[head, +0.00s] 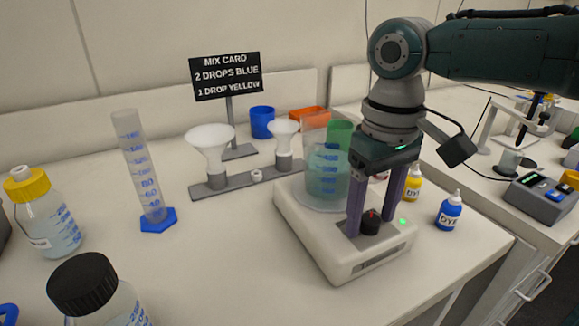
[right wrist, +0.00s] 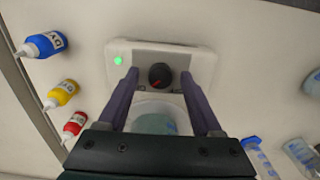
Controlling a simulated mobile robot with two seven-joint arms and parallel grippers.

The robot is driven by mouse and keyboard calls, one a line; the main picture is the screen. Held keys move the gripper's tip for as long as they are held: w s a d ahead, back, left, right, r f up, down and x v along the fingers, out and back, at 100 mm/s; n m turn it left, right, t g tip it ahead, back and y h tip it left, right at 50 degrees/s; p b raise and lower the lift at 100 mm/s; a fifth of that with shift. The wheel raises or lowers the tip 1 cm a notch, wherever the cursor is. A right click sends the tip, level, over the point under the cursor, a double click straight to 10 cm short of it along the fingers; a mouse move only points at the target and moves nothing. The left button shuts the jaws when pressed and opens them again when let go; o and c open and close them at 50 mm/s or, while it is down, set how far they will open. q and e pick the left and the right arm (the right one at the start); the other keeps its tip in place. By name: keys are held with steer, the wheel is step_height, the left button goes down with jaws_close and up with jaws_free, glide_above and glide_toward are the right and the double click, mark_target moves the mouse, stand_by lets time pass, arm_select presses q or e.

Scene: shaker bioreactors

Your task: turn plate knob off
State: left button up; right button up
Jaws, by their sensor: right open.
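The white stirrer plate (head: 335,258) stands on the bench at the centre right, with a black knob (head: 371,222) on its front part. The knob has a red mark and also shows in the right wrist view (right wrist: 160,76). A green light (head: 402,221) glows on the plate beside the knob. A beaker of bluish liquid (head: 325,182) stands on the plate behind the knob. My right gripper (head: 371,226) is open, pointing down, with a finger on either side of the knob; gaps show between fingers and knob. My left gripper is not in view.
Blue (head: 449,212) and yellow (head: 413,184) dye bottles stand right of the plate, with a red one (right wrist: 74,124) near them. A funnel rack (head: 235,184) and measuring cylinder (head: 146,170) stand left. The bench in front of the plate is clear.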

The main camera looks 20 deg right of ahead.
jaws_close()
stand_by(0.5)
